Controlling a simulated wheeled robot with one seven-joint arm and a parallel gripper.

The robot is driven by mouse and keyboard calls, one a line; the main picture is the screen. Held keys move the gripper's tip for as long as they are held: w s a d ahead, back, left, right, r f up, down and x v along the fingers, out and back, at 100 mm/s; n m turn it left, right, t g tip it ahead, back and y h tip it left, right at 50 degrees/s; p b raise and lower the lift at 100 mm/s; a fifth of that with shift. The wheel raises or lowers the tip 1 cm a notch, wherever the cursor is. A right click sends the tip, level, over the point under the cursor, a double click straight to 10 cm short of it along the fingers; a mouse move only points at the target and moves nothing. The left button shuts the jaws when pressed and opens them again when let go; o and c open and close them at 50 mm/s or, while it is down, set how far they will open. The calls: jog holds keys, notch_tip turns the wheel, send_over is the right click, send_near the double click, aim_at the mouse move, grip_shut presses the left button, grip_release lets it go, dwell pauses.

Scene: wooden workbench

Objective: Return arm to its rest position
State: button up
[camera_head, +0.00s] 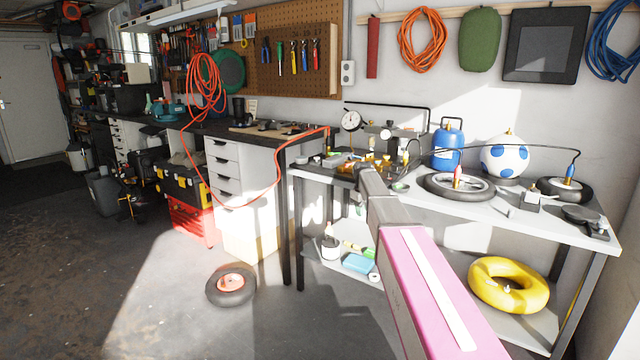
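My arm reaches from the bottom right of the head view up and away toward the light workbench (462,206). Its near link is pink with a pale strip, and a grey-brown section lies beyond it. The far end of the arm, where my gripper (366,172) is, lies over the left part of the bench among small brass-coloured and dark items. The gripper is small and seen from behind, so its fingers cannot be made out. I cannot tell whether it holds anything or touches the bench.
On the bench stand a dial gauge (351,121), a blue bottle (447,146), a blue-spotted white ball (504,160) and a wheel (440,189). An orange hose (262,197) hangs at the left. A yellow tube (487,290) lies below; a small wheel (215,287) lies on open floor.

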jog(key=s+f+m, duration=0.2)
jog(key=s+f, duration=0.4)
jog(key=s, duration=0.6)
jog(key=s+f+m, duration=0.2)
jog(key=s+f, duration=0.5)
jog(key=s, duration=0.6)
jog(key=s+d+f+m+g, duration=0.1)
jog(key=s+f, duration=0.5)
jog(key=s, duration=0.6)
jog(key=shift+s+f+m+y, duration=0.25)
jog(key=shift+m+y, duration=0.15)
jog(key=shift+m, duration=0.4)
jog(key=shift+d, duration=0.1)
